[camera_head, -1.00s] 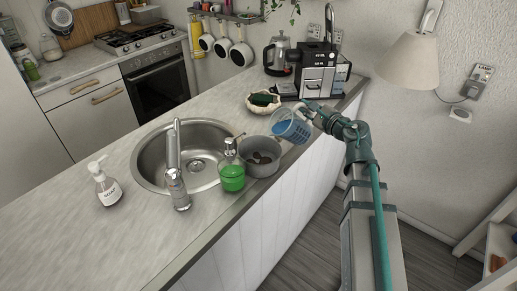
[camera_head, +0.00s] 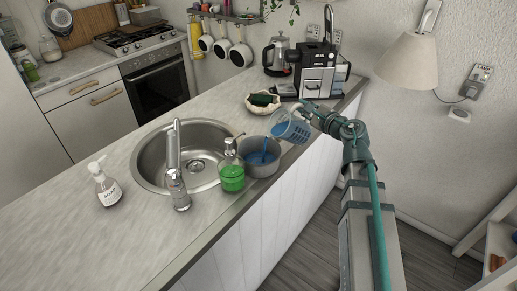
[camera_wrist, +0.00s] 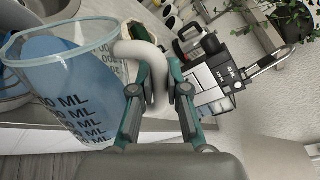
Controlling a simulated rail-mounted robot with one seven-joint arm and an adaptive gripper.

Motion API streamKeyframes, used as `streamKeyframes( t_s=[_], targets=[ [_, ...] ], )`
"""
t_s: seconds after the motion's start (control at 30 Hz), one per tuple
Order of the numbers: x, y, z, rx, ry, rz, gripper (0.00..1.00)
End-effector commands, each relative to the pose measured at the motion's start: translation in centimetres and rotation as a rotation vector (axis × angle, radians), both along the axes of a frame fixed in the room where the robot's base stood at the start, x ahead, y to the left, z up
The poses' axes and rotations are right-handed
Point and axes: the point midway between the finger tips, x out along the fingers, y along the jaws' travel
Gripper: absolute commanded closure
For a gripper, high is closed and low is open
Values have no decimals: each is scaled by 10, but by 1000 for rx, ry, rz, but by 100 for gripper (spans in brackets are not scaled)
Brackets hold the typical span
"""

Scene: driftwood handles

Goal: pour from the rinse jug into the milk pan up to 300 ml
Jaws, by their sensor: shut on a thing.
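The rinse jug (camera_head: 290,127) is clear with dark ML markings and holds blue liquid. My gripper (camera_head: 312,110) is shut on its white handle, which also shows in the wrist view (camera_wrist: 152,70). The jug is tilted to the left over the rim of the grey milk pan (camera_head: 262,166). A blue stream runs from the jug into the pan, and blue liquid covers the pan's inside. In the wrist view the jug (camera_wrist: 70,85) fills the left side; its markings are partly cut off. I cannot read the level in the pan.
A green soap bottle (camera_head: 231,172) stands against or very near the pan's left side. The sink (camera_head: 150,165) and tap (camera_head: 175,160) are further left. A bowl with a dark green item (camera_head: 263,103) and a coffee machine (camera_head: 318,72) stand behind. The counter's front edge is close.

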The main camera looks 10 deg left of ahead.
Motion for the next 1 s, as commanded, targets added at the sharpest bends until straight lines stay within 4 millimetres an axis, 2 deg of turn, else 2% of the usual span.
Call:
streamKeyframes(
  t_s=[1.0],
  targets=[
    [0, 2, 2, -51, -30, -2, 100]
  ],
)
